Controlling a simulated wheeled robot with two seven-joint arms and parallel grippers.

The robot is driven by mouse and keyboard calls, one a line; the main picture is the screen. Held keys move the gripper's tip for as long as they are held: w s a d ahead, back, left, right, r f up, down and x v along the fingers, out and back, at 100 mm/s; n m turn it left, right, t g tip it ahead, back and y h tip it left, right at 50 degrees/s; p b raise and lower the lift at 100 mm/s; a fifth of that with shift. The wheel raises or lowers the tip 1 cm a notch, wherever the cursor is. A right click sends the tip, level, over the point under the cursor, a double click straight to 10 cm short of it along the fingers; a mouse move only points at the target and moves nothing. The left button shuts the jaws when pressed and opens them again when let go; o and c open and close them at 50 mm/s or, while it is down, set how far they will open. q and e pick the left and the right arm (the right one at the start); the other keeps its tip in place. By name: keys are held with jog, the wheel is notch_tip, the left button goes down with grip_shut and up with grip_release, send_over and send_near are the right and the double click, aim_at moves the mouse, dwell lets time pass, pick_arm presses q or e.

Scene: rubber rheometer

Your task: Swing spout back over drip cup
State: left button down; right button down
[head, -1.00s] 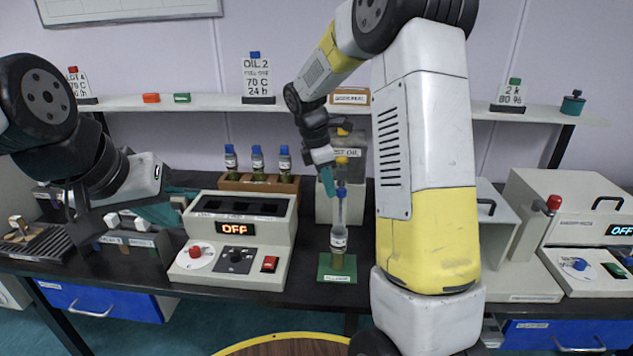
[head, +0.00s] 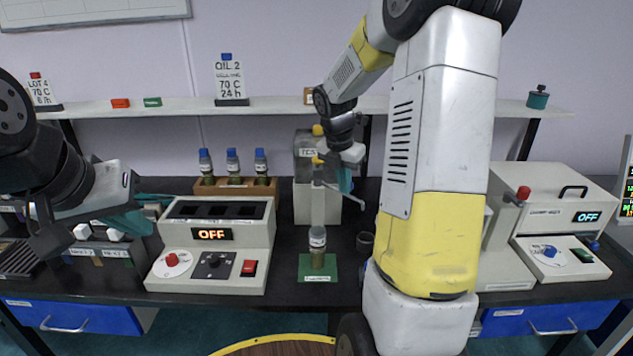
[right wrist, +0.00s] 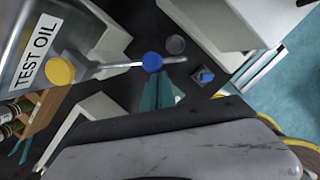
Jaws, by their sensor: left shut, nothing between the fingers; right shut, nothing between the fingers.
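The test oil dispenser (head: 305,150) stands at the back of the bench, with a yellow knob (right wrist: 60,70) on its front. Its thin metal spout (right wrist: 115,67) carries a blue knob (right wrist: 152,62) and points right in the head view. The small dark drip cup (head: 365,243) stands below and near the spout tip; the right wrist view shows the cup (right wrist: 176,44) just beside the tip. My right gripper (head: 345,180) is shut and empty, its teal fingers beside the blue knob; contact is unclear. My left gripper (head: 145,220) is shut and empty beside the heating block.
A sample bottle (head: 317,240) stands on a green mat (head: 318,276) in front of the dispenser. The heating block (head: 212,255), reading OFF, is to the left. Capped bottles sit in a wooden rack (head: 235,187) behind it. A rheometer (head: 560,235) stands right.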

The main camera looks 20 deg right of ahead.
aim_at(351, 197)
jog(key=shift+w+d, duration=0.3)
jog(key=shift+d, duration=0.4)
jog(key=shift+w+d, duration=0.25)
jog(key=shift+d, duration=0.45)
jog(key=shift+w+d, duration=0.1)
jog(key=shift+d, duration=0.1)
jog(key=shift+w+d+r, duration=0.1)
jog(key=shift+d, duration=0.1)
